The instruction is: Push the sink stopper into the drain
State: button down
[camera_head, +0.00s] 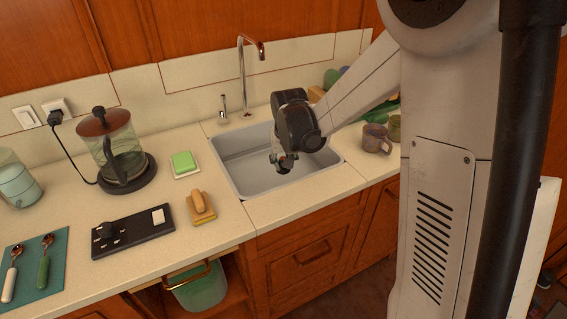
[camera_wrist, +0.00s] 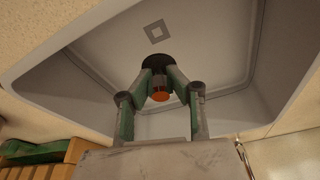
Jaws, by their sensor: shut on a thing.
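My gripper (camera_wrist: 159,90) reaches down into the grey sink basin (camera_head: 238,168). Its green-padded fingers are shut on the sink stopper, whose copper-orange knob (camera_wrist: 160,96) shows between the fingertips in the wrist view. A dark round shape (camera_wrist: 155,60) lies just beyond the fingertips, partly hidden by them; I cannot tell whether it is the stopper's plug or the drain opening. In the head view my gripper (camera_head: 283,160) is low inside the basin, and the stopper is too small and dark to make out. Whether the stopper touches the drain is hidden.
A faucet (camera_head: 242,75) stands behind the sink, with a small tap (camera_head: 223,108) beside it. Mugs (camera_head: 376,139) stand right of the basin. A green sponge (camera_head: 184,162), a brush (camera_head: 199,206) and a glass kettle (camera_head: 118,150) are on the left counter. Basin walls surround my gripper.

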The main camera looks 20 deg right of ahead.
aim_at(284, 172)
jog(key=shift+f+b, duration=2.05)
jog(key=shift+f, duration=0.7)
jog(key=shift+f+b, duration=1.35)
jog(key=shift+b, duration=0.15)
jog(key=shift+r, duration=0.1)
dwell(0.3)
jog(key=shift+r+p, duration=0.7)
jog(key=shift+r, duration=0.3)
jog(key=shift+f+b, duration=0.6)
jog(key=shift+b, duration=0.2)
dwell(1.6)
